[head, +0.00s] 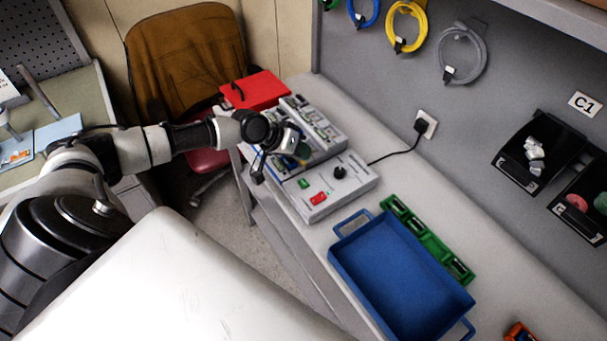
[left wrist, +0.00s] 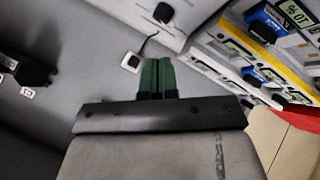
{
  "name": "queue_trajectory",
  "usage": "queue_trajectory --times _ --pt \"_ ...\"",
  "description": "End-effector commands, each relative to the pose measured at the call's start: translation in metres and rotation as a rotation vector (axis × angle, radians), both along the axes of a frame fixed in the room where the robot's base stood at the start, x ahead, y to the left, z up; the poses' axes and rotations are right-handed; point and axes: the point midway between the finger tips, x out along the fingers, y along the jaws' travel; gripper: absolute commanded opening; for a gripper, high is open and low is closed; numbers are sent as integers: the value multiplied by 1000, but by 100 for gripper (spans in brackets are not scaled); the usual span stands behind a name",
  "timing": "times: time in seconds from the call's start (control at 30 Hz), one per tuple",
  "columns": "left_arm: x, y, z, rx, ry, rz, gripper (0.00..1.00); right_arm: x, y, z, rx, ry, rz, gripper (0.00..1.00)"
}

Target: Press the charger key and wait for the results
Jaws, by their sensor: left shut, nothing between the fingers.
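The charger (head: 322,126) is a grey unit with bays and small displays on the bench. A grey control box (head: 352,181) stands in front of it, with a green key (head: 303,183), a red key (head: 319,198) and a black knob (head: 339,172). My left gripper (head: 303,155) is above the charger, near the box's far left edge, and hides part of the charger. In the left wrist view its green fingers (left wrist: 157,78) are together and empty. There the charger (left wrist: 275,55) shows a lit display and blue modules; the coloured keys are out of sight.
A blue tray (head: 352,259) and a green rack (head: 413,232) stand nearer on the bench. A red case (head: 262,88) lies beyond the charger. A power cable runs to the wall socket (head: 425,124). A brown chair (head: 184,62) stands behind the arm.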

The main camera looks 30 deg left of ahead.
Motion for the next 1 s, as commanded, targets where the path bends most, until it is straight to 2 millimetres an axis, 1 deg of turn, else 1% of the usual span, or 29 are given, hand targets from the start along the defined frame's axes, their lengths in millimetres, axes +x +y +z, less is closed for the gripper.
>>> queue_trajectory --times 0.03,0.2,0.4,0.53,0.7,1.0 --pt "0 0 -8 1 0 1 0 0 3 -7 3 0 -1 42" --pt "0 0 -29 1 1 0 0 0 8 -26 10 0 -2 42" --pt "0 0 -58 0 -1 0 0 0 8 -52 10 0 -1 42" --pt "0 0 -74 -1 0 1 0 0 6 -64 7 0 1 42" --pt "0 0 -83 -1 0 1 0 0 2 -70 3 0 2 42" --pt "0 0 -82 0 0 0 0 0 1 -69 1 -1 3 42"
